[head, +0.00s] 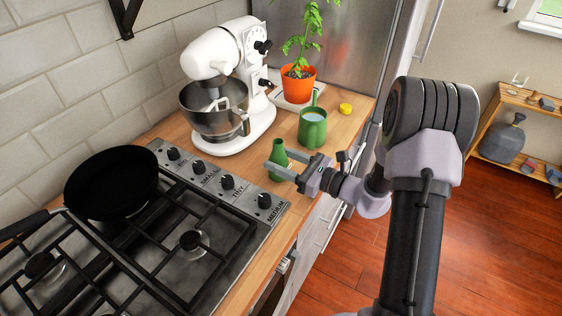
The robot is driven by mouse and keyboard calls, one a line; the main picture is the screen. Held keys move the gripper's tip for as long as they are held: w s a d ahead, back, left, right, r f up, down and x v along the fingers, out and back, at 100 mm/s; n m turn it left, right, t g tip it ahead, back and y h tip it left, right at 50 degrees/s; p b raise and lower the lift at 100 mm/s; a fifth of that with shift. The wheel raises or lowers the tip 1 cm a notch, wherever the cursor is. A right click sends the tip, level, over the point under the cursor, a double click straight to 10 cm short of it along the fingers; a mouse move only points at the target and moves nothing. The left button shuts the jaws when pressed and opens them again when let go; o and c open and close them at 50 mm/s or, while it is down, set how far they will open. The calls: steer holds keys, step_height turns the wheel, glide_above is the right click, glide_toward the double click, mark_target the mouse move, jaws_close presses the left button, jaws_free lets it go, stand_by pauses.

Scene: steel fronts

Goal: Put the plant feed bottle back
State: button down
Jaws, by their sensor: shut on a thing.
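A small green bottle (279,155), seemingly the plant feed bottle, is upright at the counter's front edge, beside the stove. My gripper (275,159) is shut on it, with the fingers reaching in from the right. A finger hides part of the bottle, and I cannot tell whether its base touches the counter. A small round yellow thing (345,109), perhaps a cap, lies on the wooden counter (332,140) further back to the right.
A green can (312,132) of liquid stands just behind my gripper. Behind it, a plant in an orange pot (298,86) stands on a white tray (281,101). A white mixer (236,60) stands left. The stove (150,260) holds a black pan (112,180).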

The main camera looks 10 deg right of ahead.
steer(key=shift+f, duration=0.1)
steer(key=c, duration=0.6)
jaws_free()
